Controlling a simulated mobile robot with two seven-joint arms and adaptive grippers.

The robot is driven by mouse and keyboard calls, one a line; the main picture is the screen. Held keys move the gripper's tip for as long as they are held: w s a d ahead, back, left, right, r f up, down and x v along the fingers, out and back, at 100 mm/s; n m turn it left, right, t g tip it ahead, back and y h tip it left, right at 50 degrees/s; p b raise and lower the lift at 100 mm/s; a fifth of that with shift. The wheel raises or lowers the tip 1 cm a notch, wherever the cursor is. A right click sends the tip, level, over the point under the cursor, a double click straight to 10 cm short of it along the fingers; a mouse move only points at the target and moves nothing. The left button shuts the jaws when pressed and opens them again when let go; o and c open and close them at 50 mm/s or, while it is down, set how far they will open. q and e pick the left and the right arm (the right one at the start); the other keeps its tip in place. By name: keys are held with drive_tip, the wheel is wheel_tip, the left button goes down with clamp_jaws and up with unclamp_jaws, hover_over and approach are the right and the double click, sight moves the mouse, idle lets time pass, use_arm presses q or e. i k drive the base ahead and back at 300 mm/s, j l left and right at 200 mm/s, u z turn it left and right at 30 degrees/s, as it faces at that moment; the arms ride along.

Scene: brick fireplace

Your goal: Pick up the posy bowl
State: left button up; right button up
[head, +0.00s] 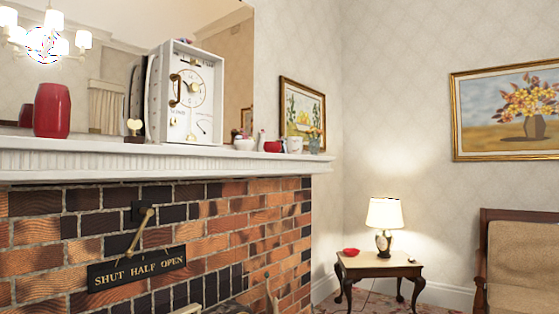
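I cannot tell for sure which thing is the posy bowl. A small white bowl (244,144) stands on the white mantel shelf (130,160), right of a large white clock-like box. Farther right near the shelf's end is a small container with flowers (314,141). Neither of my grippers is in view, and nothing is seen touching these things.
The white box (187,95), a red vase (51,110) and a small heart ornament (134,131) stand on the shelf. A brass lever (139,232) sticks out from the brick front. A lamp (384,222) stands on the side table, with a chair (518,262) to the right.

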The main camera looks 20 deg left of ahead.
sight(243, 142)
drive_tip(key=i+l+u, duration=0.1)
drive_tip(key=i, duration=0.35)
drive_tip(key=i+l+u, duration=0.15)
drive_tip(key=i+l, duration=0.2)
drive_tip(key=i+l+u, duration=0.1)
drive_tip(key=i+l, duration=0.15)
drive_tip(key=i, duration=0.2)
